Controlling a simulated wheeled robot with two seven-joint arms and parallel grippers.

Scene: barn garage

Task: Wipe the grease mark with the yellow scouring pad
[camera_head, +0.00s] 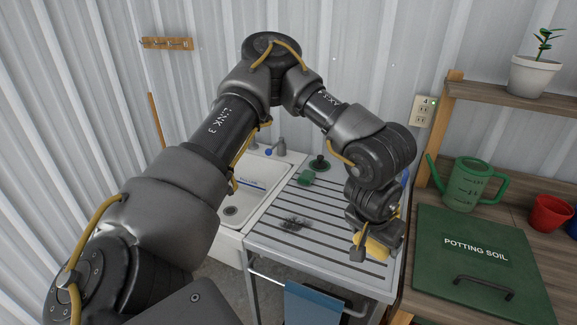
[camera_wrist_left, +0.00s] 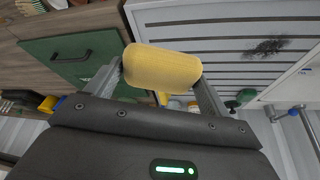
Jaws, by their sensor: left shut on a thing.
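My left gripper (camera_head: 374,245) is over the right part of the slatted metal drainboard (camera_head: 320,239). It is shut on the yellow scouring pad (camera_head: 372,247), which also shows between the fingers in the left wrist view (camera_wrist_left: 162,67). The dark grease mark (camera_head: 293,224) lies on the slats, left of the pad and apart from it. The mark is also in the left wrist view (camera_wrist_left: 266,47), at the upper right. I cannot tell whether the pad touches the slats. My right gripper is not in view.
A white sink (camera_head: 262,171) adjoins the drainboard on the left. A green object (camera_head: 305,178) and a dark green plunger-like thing (camera_head: 320,163) stand at its back. The bench at right holds a green watering can (camera_head: 467,184), red pot (camera_head: 549,213) and potting soil box (camera_head: 476,250).

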